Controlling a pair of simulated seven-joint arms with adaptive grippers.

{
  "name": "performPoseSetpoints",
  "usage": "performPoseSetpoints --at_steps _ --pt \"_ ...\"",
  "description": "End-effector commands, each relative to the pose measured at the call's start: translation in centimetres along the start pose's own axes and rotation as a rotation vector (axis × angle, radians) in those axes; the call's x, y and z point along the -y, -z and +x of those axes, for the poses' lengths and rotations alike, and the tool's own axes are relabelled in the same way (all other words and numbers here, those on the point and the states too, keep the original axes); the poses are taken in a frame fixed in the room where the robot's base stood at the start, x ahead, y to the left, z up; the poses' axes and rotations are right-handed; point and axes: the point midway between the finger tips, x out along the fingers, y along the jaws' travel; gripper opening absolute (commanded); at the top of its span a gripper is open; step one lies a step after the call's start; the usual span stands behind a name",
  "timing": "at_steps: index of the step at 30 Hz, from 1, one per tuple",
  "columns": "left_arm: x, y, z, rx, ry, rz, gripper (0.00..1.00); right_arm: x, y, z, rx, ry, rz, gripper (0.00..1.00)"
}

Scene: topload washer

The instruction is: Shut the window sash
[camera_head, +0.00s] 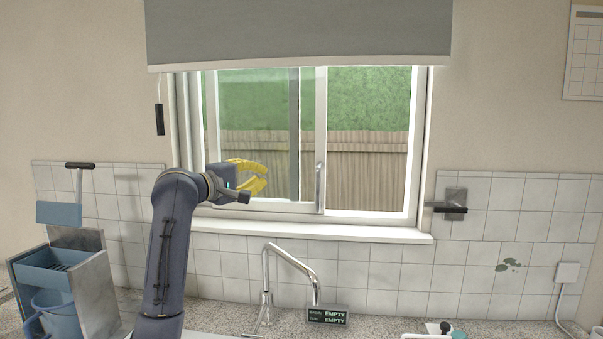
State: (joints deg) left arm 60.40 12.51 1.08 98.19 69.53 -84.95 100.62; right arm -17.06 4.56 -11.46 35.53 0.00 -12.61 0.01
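The window sash (307,130) is a white-framed sliding pane in the left part of the window. An upright metal handle (319,187) is on its right stile. A darker upright bar (294,130) shows just left of that stile, so the two do not line up. A narrow strip shows at the sash's left side; I cannot tell how wide any opening is. My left gripper (266,177) is in front of the sash's lower part, left of the handle and apart from it. Its yellow fingers are spread and empty. My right gripper is not in view.
A grey blind (300,30) covers the window's top, with a pull cord (160,118) at left. A tap (285,262) and a small display (327,316) stand below the sill (310,231). A black lever (447,208) is on the right wall. A caddy (90,275) stands left.

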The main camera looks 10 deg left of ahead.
Motion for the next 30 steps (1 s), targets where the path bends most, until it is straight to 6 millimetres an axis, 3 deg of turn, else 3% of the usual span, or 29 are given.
performPoseSetpoints --at_steps 4,11,24,30 --pt "0.1 -2.2 0.8 0.047 -0.006 -0.054 0.0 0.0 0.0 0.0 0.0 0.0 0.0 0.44" --pt "0.1 -2.6 3.3 0.055 -0.006 -0.063 0.0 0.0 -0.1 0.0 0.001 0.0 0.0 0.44" --pt "0.1 -2.9 10.8 0.052 -0.004 -0.06 0.0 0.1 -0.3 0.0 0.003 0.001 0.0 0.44" --pt "0.0 -4.6 12.3 0.051 -0.005 -0.059 0.0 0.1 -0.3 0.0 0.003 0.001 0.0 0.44"
